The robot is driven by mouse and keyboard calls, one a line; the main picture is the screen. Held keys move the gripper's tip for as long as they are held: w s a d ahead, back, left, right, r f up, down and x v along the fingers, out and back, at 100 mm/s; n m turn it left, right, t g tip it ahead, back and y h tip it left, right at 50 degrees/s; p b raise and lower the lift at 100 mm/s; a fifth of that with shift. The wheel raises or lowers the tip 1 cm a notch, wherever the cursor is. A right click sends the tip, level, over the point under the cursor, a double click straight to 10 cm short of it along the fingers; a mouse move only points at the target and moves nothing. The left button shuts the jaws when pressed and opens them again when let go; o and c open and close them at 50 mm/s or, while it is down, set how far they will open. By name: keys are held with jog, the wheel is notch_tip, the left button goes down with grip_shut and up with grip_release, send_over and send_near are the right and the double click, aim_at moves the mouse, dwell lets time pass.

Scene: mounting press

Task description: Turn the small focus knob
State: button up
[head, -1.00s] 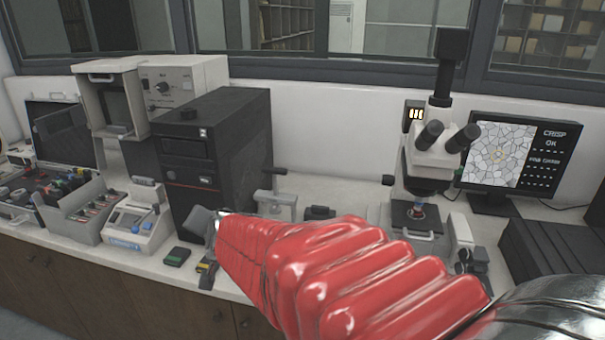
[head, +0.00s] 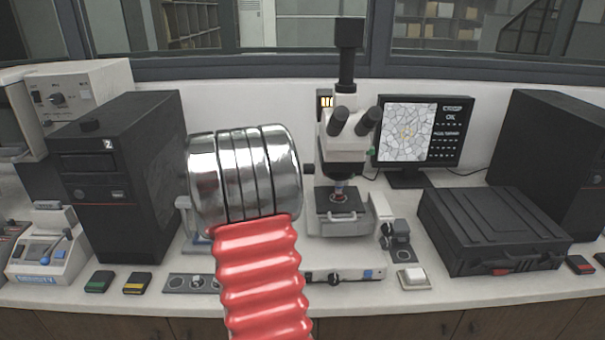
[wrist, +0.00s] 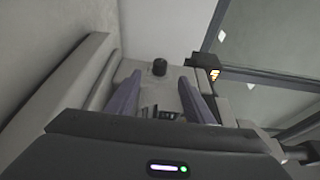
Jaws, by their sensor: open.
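The microscope (head: 345,150) stands near the middle of the bench in the head view. A small dark knob (head: 309,168) sticks out from its left side. My gripper (wrist: 160,82) shows in the wrist view with its two purple-grey fingers apart and nothing held between them. A short black round knob (wrist: 160,67) on a grey body appears in the gap near the fingertips. I cannot tell for sure whether this is the microscope's knob, or how far off it is. In the head view my gripper is hidden behind my red sleeve and metal wrist.
A black case (head: 490,225) lies at the right, a black tower (head: 125,170) stands left. A control strip (head: 345,276) lies in front of the microscope. A small orange-lit box (wrist: 210,74) shows in the wrist view.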

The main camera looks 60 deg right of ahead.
aim_at(305, 172)
jog(key=shift+s+d+f+m+g, duration=0.1)
jog(key=shift+s+d+m+g, duration=0.25)
jog(key=shift+s, duration=0.25)
jog(key=d, duration=0.9)
jog(key=w+d, duration=0.1)
jog(key=d, duration=0.3)
jog(key=shift+w+d, duration=0.1)
jog(key=shift+d, duration=0.25)
jog(key=c, duration=1)
jog(key=shift+c, duration=0.2)
jog(key=shift+y, duration=0.4)
jog(key=o, duration=1)
